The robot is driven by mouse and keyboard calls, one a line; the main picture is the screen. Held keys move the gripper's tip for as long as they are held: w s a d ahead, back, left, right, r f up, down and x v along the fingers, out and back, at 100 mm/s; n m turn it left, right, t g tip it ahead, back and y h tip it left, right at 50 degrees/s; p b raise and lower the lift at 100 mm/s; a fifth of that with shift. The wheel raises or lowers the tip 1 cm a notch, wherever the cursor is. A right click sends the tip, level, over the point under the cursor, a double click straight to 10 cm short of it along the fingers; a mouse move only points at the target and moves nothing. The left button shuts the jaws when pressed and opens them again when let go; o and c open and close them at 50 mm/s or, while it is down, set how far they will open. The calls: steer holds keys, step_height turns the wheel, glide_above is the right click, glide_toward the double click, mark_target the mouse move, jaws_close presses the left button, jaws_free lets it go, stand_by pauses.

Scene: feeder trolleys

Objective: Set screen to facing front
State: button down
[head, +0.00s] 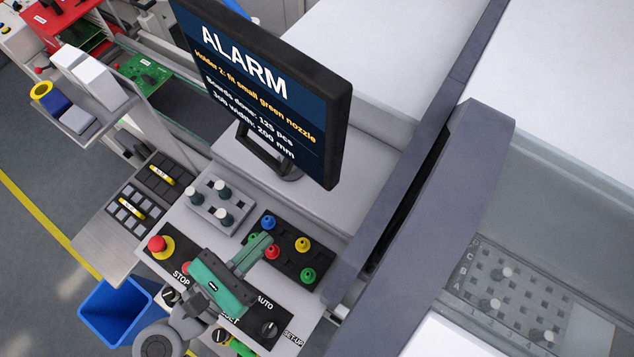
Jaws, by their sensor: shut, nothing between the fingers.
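The screen (262,85) is a dark flat monitor at the top centre of the head view. Its lit face shows, toward the camera and slightly angled, "ALARM", a line about fitting a small green nozzle, and board figures. It stands on a dark stand (262,155) on the pale machine top. My gripper (262,242), teal and grey, is below the screen and apart from it. Its fingers are shut and empty, over the near edge of the dark nozzle tray. My gripper hides part of the control panel and perhaps part of the tray.
The dark tray (285,262) holds coloured nozzles; a grey holder (219,205) stands beside it. The control panel (290,318) has a red stop button (157,244) and knobs. A dark grey machine frame (445,200) rises at right. A blue bin (112,312) is at lower left.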

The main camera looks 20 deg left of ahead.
mark_target(330, 182)
steer(key=p+x, duration=0.1)
steer(key=x, duration=1.3)
steer(key=shift+p, duration=0.35)
steer(key=shift+d, duration=0.1)
steer(key=shift+w+d+r+p, duration=0.15)
steer(key=shift+w+d+p, duration=0.05)
steer(key=shift+p, duration=0.3)
steer(key=shift+w+d+p, duration=0.75)
steer(key=shift+w+p, duration=0.15)
steer(key=shift+s, duration=0.1)
